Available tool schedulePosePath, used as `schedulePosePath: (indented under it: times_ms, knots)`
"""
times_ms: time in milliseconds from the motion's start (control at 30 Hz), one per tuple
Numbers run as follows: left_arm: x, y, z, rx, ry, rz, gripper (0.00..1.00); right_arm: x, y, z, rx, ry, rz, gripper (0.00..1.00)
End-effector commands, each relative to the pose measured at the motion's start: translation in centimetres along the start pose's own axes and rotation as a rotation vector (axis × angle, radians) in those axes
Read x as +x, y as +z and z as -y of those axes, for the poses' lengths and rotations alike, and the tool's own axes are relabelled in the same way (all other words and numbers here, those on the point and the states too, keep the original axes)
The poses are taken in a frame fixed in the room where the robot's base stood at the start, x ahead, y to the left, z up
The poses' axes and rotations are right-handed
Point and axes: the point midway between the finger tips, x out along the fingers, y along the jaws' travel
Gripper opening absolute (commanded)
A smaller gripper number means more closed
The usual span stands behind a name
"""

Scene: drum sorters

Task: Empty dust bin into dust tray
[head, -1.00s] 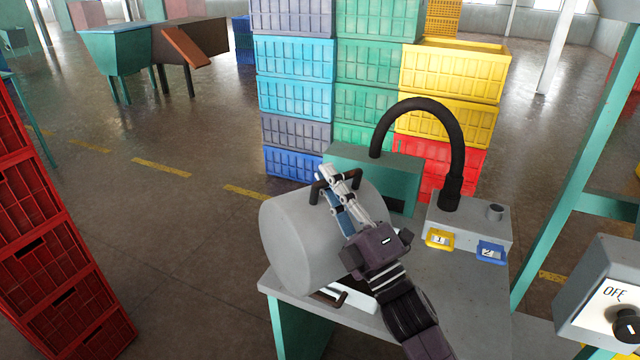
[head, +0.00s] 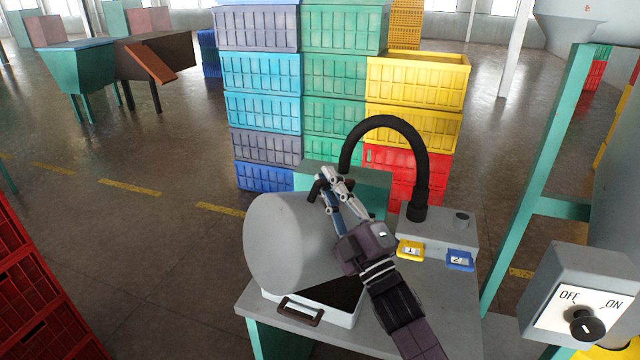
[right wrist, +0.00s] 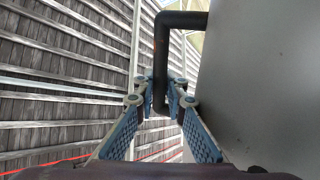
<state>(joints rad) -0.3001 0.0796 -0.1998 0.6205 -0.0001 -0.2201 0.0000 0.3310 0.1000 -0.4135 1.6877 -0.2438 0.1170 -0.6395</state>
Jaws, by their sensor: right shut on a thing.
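The dust bin (head: 285,245) is a grey cylinder lying tilted on its side above the table. My right gripper (head: 332,184) is shut on its dark handle, and in the right wrist view the handle (right wrist: 162,60) passes between the blue-padded fingers (right wrist: 164,95), with the bin's grey wall on the right. The dust tray (head: 340,316) is a shallow white tray with a dark inside and a brown front handle, partly under the bin. Whether dust is falling out cannot be seen. My left gripper is not in view.
The grey table (head: 430,315) carries a box with a black hose (head: 425,160) and labels 1 and 2. Stacked crates (head: 262,95) stand behind it, and red crates (head: 40,300) at the left. An OFF/ON switch box (head: 580,300) is at the right.

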Motion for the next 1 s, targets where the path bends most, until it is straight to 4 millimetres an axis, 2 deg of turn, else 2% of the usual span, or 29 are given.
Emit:
schedulePosePath:
  times_ms: [33,1000]
  knots:
    - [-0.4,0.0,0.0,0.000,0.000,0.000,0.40,0.4,0.0,-0.8,0.016,0.009,0.001,0.00]
    - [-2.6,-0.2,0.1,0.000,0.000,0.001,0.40,1.3,6.8,-2.2,0.266,0.003,0.146,0.00]
